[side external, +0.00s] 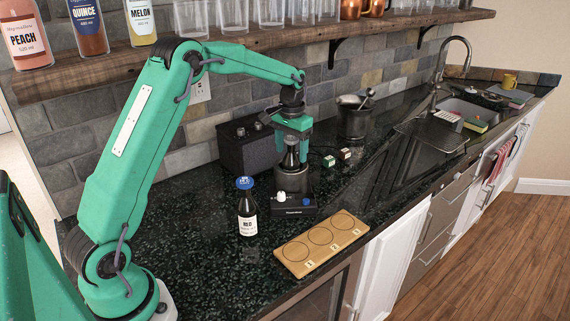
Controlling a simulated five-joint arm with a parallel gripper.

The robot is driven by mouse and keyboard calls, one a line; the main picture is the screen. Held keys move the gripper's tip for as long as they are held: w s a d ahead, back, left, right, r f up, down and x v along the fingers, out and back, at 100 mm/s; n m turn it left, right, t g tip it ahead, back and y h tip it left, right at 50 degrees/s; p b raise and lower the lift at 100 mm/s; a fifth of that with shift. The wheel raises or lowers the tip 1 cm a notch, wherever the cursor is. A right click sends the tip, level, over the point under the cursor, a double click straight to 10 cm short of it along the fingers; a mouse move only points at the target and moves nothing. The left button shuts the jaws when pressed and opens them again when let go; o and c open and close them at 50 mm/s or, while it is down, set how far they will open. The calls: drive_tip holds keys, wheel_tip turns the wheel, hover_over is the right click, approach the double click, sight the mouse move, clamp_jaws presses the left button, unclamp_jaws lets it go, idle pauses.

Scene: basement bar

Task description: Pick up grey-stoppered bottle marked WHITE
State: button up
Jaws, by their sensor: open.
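A dark bottle (290,158) stands upright in a round metal holder (293,181) in the middle of the counter. Its upper part is between the fingers of my gripper (291,147), which is open and points down around it. The bottle's stopper and any label are hidden by the gripper and the holder, so I cannot tell whether it is marked WHITE. Another dark bottle (246,210) with a blue cap and a white label stands on the counter to the front left; its lettering is too small to read.
A wooden board (300,262) with three numbered circles lies at the front. A black box (248,146) and a metal bucket (354,122) stand behind. A shelf (250,40) with bottles and glasses hangs above.

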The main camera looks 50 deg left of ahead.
drive_tip(key=shift+f, duration=0.45)
clamp_jaws()
idle(0.3)
